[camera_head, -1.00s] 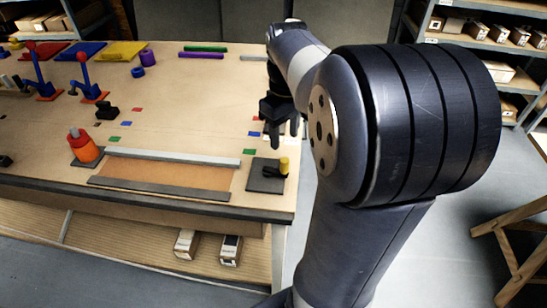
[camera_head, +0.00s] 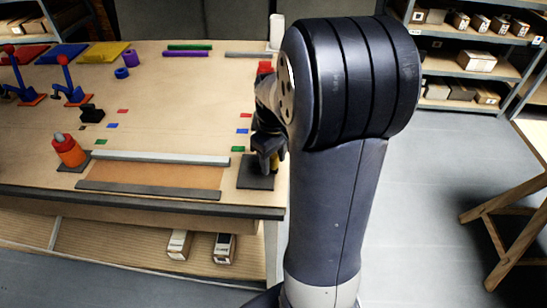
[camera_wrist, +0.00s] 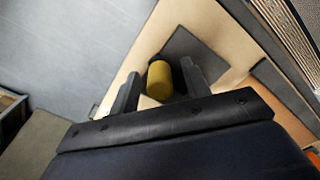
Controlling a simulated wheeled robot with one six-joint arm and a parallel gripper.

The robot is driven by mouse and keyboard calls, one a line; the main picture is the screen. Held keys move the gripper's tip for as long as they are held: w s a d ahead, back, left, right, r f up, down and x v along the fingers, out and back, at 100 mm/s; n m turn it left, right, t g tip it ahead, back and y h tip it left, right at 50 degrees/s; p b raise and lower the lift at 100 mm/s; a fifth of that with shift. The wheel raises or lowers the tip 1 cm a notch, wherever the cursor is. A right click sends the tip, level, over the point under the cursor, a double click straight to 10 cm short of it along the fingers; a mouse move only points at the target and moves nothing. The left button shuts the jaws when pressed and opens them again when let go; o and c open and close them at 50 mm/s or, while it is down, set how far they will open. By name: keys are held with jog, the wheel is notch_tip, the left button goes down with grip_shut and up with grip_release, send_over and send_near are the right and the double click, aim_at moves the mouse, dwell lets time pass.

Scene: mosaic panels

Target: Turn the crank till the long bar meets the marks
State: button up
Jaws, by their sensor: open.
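The crank has a dark square base plate (camera_head: 256,180) at the table's front right corner and a yellow knob (camera_wrist: 160,80). My gripper (camera_head: 268,158) is low over the crank and hides most of it in the head view. In the wrist view my gripper (camera_wrist: 160,88) is open, with one finger on each side of the yellow knob. I cannot tell whether either finger touches it. The long light grey bar (camera_head: 160,158) lies along the back edge of a brown panel (camera_head: 160,175). Green marks lie behind it, left (camera_head: 100,141) and right (camera_head: 238,149).
Blue marks (camera_head: 112,126) and red marks (camera_head: 122,111) lie farther back. An orange knob (camera_head: 69,150) stands left of the panel. Blue levers with red balls (camera_head: 70,75) stand at the back left. A dark strip (camera_head: 150,189) edges the panel's front.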

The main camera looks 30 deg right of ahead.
jog(key=shift+c, duration=0.2)
grip_shut()
dwell(0.4)
jog(key=m, duration=0.2)
jog(key=a+m, duration=0.1)
jog(key=shift+s+a+m, duration=0.1)
jog(key=shift+s+m, duration=0.3)
jog(key=m, duration=0.1)
jog(key=a+m, duration=0.1)
jog(key=m, duration=0.1)
jog(key=shift+s+a+m, duration=0.25)
jog(key=shift+m, duration=0.05)
jog(key=a+m, duration=0.1)
jog(key=m, duration=0.1)
jog(key=a+m, duration=0.1)
jog(key=m, duration=0.2)
jog(key=shift+w+a, duration=0.1)
jog(key=shift+w, duration=0.05)
jog(key=m, duration=0.2)
jog(key=a+m, duration=0.1)
jog(key=m, duration=0.1)
jog(key=w+m, duration=0.1)
jog(key=shift+w+a+m, duration=0.1)
jog(key=shift+a+m, duration=0.25)
jog(key=shift+m, duration=0.05)
